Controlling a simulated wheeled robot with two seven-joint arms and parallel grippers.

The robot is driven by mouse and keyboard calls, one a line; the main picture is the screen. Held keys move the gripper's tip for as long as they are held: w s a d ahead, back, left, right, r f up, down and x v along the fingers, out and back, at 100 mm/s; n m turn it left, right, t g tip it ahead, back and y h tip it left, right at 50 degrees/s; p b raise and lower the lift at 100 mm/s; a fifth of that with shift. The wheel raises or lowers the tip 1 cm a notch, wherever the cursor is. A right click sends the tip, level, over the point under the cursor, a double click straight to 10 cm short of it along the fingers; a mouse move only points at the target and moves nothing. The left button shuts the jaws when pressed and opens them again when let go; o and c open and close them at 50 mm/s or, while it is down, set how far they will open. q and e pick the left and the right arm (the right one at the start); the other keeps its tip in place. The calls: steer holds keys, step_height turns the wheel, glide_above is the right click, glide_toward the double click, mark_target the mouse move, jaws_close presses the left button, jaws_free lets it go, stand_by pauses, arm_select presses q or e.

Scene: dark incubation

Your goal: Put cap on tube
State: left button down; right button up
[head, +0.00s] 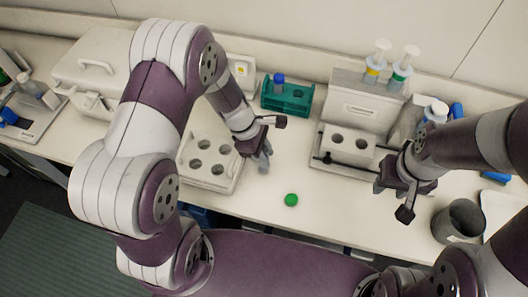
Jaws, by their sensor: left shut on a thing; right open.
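A green cap (291,200) lies alone on the white bench near its front edge. My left gripper (263,162) points down above the bench, up and left of the cap and beside the white four-hole rack. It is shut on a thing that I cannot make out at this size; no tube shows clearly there. My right gripper (383,187) is open, apart from the cap and to its right, in front of the two-hole device. A blue-topped tube (279,79) stands in the green rack (296,99) at the back.
The white four-hole rack (189,172) is left of the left gripper. A white two-hole device (330,146) stands right of centre, with two pump bottles (372,70) behind. A grey cup (459,222) stands at the right. The bench around the cap is clear.

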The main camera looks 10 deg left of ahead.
arm_select(q)
steer(key=shift+a+f, duration=0.1)
steer(key=shift+f, duration=0.1)
steer(key=c, duration=0.8)
jaws_free()
steer(key=shift+r, duration=0.1)
steer(key=v, duration=1.2)
steer(key=s+a+m+y, duration=0.1)
steer(key=s+m, duration=0.2)
steer(key=m, duration=0.3)
steer(key=s+a+m+t+y, duration=0.1)
steer(key=s+m+y, duration=0.1)
steer(key=m, duration=0.4)
steer(key=s+m+y+b, duration=0.1)
steer(key=s+m, duration=0.3)
steer(key=m, duration=0.1)
steer(key=shift+a+r+m+t, duration=0.3)
steer(key=shift+a+r+m, duration=0.1)
